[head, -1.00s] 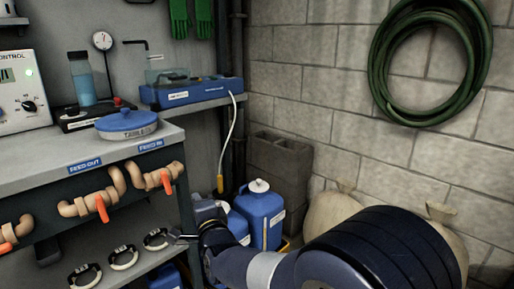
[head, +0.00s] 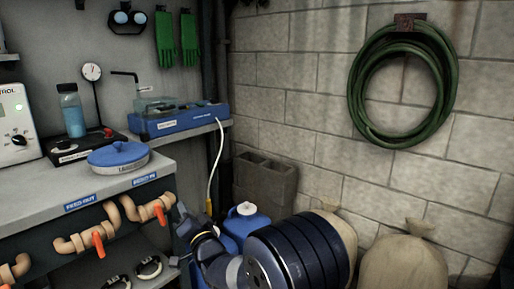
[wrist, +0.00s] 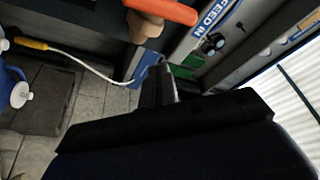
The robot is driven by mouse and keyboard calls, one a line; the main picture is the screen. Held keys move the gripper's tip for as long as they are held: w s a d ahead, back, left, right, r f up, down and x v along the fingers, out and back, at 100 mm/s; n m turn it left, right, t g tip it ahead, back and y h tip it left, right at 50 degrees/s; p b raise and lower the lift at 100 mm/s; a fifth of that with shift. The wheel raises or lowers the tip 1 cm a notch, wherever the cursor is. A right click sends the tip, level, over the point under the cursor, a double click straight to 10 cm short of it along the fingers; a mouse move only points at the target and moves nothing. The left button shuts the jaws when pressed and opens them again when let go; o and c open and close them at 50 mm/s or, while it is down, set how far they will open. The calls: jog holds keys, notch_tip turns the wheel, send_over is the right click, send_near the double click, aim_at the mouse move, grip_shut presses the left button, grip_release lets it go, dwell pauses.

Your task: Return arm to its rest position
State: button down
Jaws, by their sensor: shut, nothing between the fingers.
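My arm reaches from the lower middle of the head view toward the bench, with dark blue links in front of the blue jugs. My gripper (head: 178,238) is at its left end, small and partly dark, just below the right end of the bench. In the wrist view my gripper (wrist: 157,85) shows as a narrow dark pair of fingers, shut and empty. An orange valve handle (wrist: 165,10) on a copper-coloured pipe is close ahead of it. The same valve is at the FEED IN label in the head view (head: 160,216).
The bench (head: 60,190) holds a blue-lidded round tin (head: 118,157) and a bottle (head: 71,112). A blue jug (head: 247,222) and grey blocks (head: 266,182) stand behind my arm. Sacks (head: 405,262) lie at right by the wall. A green hose (head: 360,95) hangs above.

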jog(key=shift+n, duration=0.6)
jog(key=shift+v, duration=2.55)
jog(key=shift+w+a+r, duration=0.1)
jog(key=shift+a, duration=0.05)
